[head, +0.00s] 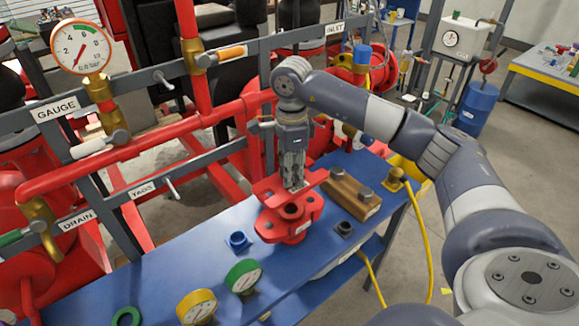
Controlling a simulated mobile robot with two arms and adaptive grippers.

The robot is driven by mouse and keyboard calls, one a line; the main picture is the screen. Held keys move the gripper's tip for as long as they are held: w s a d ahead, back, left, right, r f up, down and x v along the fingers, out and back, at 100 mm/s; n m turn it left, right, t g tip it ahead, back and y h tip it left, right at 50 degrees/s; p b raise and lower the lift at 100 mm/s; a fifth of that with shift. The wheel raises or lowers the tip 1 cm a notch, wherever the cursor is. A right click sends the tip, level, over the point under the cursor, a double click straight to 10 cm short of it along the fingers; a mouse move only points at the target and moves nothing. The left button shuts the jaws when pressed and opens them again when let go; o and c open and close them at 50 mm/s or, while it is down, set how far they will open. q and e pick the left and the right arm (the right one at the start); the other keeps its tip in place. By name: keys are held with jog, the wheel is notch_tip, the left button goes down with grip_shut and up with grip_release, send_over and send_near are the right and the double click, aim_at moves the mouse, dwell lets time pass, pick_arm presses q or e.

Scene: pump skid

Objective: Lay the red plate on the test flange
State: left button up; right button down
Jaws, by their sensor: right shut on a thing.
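My right gripper (294,187) points down and is shut on the red plate (315,178). The plate is a flat red piece that shows on both sides of the fingers. The red test flange (297,233) stands on the blue bench right below, with a dark round bore facing up. The plate is over the back part of the flange. I cannot tell whether the two touch or a small gap lies between them. The fingers hide the middle of the plate. My left gripper is not in view.
Red pipes and the grey labelled rail (215,155) stand behind.

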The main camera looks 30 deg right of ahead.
notch_tip(320, 180, down, 3)
jog(key=shift+w+r+b, duration=0.1)
jog(key=shift+r+b, duration=0.05)
jog(key=shift+b, duration=0.55)
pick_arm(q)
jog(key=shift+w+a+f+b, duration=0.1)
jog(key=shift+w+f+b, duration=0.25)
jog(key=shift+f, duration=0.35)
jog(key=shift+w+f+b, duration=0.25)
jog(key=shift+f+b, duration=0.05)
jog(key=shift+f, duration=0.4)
pick_arm(e)
jog(key=shift+f, duration=1.2)
pick_arm(q)
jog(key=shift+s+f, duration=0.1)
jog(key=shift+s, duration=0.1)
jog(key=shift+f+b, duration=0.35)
jog(key=shift+b, duration=0.05)
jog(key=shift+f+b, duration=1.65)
pick_arm(e)
jog(key=shift+f, duration=2.15)
jog(key=c, duration=1.2)
grip_release()
